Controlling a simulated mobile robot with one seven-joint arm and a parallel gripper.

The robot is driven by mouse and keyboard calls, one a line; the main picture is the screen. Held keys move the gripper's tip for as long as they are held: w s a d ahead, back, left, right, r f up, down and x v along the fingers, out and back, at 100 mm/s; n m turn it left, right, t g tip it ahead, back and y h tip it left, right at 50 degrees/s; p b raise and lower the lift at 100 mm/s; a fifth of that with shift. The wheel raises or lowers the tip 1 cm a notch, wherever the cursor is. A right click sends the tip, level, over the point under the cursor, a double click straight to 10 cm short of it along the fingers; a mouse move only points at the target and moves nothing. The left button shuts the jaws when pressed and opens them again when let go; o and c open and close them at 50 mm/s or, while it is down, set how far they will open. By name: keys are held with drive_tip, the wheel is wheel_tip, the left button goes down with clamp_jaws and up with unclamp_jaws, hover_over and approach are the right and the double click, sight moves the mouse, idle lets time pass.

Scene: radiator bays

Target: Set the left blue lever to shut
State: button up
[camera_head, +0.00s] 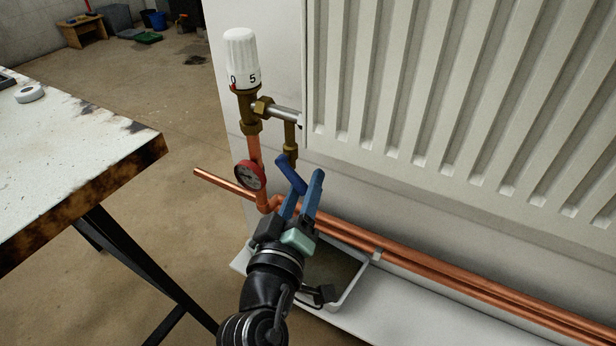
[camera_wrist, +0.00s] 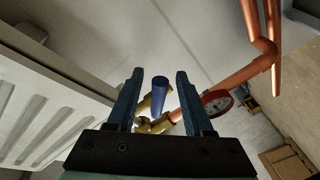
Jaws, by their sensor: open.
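One dark blue lever (camera_head: 291,175) shows in the head view, on a brass valve below the radiator's left end, beside the red gauge. It slants down to the right across the pipe line. My gripper (camera_head: 303,186) has light blue fingers and reaches up from below, open, close to the lever's lower end. In the wrist view the lever (camera_wrist: 159,97) appears between the two spread fingers of my gripper (camera_wrist: 160,74), with a gap on each side. Contact is not visible. The valve body is partly hidden behind the lever and fingers.
A red gauge (camera_head: 250,176) sits just left of the lever; a white thermostat head (camera_head: 242,60) stands above. Copper pipes (camera_head: 430,275) run right under the radiator (camera_head: 450,100). A white tray (camera_head: 352,292) lies below. A worktable (camera_head: 70,150) stands left, with open floor behind.

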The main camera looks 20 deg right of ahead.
sight(305, 186)
drive_tip(key=shift+x, duration=1.65)
clamp_jaws()
